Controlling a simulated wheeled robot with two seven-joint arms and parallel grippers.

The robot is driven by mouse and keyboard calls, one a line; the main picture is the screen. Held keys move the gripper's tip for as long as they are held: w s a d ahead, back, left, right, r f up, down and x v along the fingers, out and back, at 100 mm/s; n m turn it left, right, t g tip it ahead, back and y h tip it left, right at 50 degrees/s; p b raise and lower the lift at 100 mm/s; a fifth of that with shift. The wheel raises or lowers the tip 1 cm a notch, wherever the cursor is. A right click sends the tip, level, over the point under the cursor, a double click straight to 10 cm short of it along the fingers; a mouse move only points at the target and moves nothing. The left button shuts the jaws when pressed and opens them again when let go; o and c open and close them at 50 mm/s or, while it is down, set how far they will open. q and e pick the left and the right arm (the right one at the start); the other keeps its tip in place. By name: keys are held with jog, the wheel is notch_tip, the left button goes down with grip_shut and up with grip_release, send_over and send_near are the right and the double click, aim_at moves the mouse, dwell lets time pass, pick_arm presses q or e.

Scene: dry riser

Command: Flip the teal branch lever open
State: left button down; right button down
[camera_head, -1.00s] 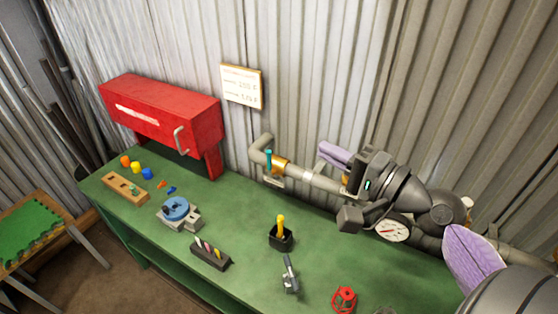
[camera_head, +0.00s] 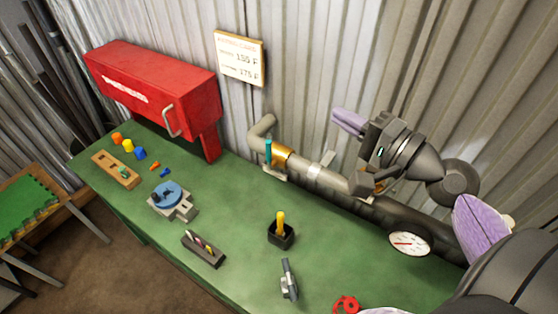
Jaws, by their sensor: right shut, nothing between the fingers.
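The teal branch lever (camera_head: 268,152) stands upright beside the brass-coloured fitting (camera_head: 283,155) on the grey pipe (camera_head: 325,179), near the pipe's bent left end. My right gripper (camera_head: 362,186) is shut and empty. It is over the pipe, to the right of the lever and apart from it, with a clear gap between them. The gripper's body hides part of the pipe and wall behind it. My left gripper is not in view.
A pressure gauge (camera_head: 409,243) sits on the pipe below my right arm. A red cabinet (camera_head: 150,88) stands at the back left. The green bench (camera_head: 235,208) holds a black holder with a yellow handle (camera_head: 281,233), a grey tool (camera_head: 289,282) and a red handwheel (camera_head: 346,304).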

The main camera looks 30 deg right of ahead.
notch_tip(320, 180, down, 20)
jog(key=b, duration=1.8)
jog(key=shift+w+d, duration=0.15)
jog(key=shift+w, duration=0.25)
jog(key=shift+f, duration=0.1)
